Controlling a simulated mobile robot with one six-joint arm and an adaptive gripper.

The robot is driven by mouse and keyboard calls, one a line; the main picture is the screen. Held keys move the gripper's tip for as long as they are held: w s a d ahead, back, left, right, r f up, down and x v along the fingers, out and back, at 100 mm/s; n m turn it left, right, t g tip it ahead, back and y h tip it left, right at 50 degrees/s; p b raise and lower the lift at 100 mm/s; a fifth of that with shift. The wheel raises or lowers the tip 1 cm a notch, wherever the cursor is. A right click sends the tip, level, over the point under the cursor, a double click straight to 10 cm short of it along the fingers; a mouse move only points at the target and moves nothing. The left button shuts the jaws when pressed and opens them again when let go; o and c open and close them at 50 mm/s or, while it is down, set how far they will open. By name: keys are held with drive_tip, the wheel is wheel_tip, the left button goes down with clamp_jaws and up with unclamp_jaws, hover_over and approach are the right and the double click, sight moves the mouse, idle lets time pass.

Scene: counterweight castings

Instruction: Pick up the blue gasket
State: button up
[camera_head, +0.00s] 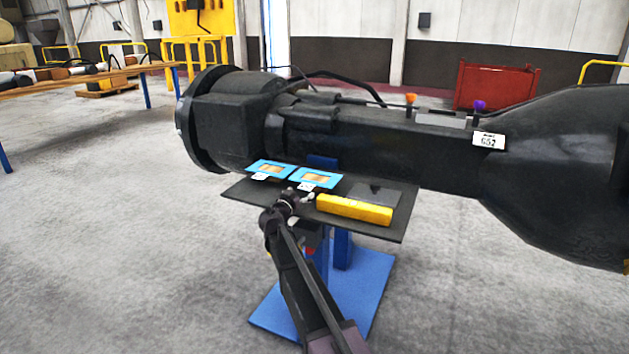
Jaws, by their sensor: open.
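Two blue rectangular gaskets with tan showing in their openings lie flat, side by side, on a dark shelf (398,226). One is the left gasket (255,167); the other is the right gasket (329,182). Small white tags lie at their near edges. My gripper (304,196) is at the near side of the shelf, just in front of the right gasket. It is open, and I see nothing between its fingers. It looks apart from both gaskets, but its height above the shelf is hard to tell.
A yellow bar (354,209) lies on the shelf right of my gripper, with a dark flat plate (375,193) behind it. A large black casting (400,145) stands close behind the shelf. A blue stand (372,285) supports the shelf. Open floor surrounds it.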

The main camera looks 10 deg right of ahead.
sight(306, 185)
drive_tip(key=shift+x, duration=1.2)
drive_tip(key=c, duration=0.9)
